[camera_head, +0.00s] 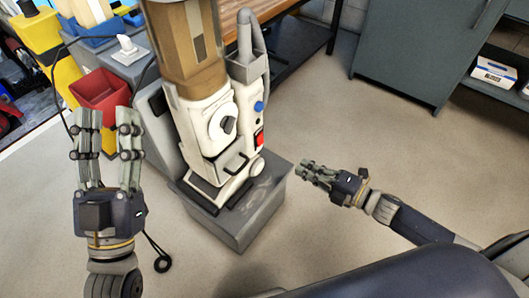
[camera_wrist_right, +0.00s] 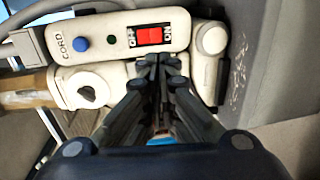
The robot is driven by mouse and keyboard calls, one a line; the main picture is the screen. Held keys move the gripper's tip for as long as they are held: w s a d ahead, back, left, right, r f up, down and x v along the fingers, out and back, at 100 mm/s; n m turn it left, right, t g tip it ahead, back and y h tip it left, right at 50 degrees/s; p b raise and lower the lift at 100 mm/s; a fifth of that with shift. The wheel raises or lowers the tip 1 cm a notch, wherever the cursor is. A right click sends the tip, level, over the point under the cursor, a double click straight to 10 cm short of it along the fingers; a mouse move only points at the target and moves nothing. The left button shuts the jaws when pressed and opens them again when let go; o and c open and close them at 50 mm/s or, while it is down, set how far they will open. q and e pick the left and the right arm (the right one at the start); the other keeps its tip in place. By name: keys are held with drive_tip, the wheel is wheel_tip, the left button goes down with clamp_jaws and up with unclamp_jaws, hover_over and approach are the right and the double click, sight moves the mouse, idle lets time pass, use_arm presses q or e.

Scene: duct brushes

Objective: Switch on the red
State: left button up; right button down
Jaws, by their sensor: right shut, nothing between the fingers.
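The red switch (camera_head: 259,138) sits low on the front of a white-and-brown upright machine (camera_head: 205,120) in the head view. In the right wrist view the red rocker switch (camera_wrist_right: 149,36) shows close, between the labels OFF and ON on a white panel. My right gripper (camera_head: 303,171) is shut and empty, to the right of the machine. In the wrist view its fingertips (camera_wrist_right: 158,62) appear just below the switch; I cannot tell whether they touch the panel. My left gripper (camera_head: 105,120) is open with its fingers apart, left of the machine, holding nothing.
A blue button (camera_wrist_right: 81,43) marked CORD and a small green spot are on the same panel. The machine stands in a grey bin-like base (camera_head: 240,232). A red bin (camera_head: 100,90) stands behind my left gripper. A grey cabinet (camera_head: 420,50) is at the back right. The floor between is clear.

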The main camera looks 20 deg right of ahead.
use_arm(q)
drive_tip(key=shift+s+r, duration=0.15)
drive_tip(key=shift+r, duration=0.1)
use_arm(e)
drive_tip(key=shift+a+r, duration=0.1)
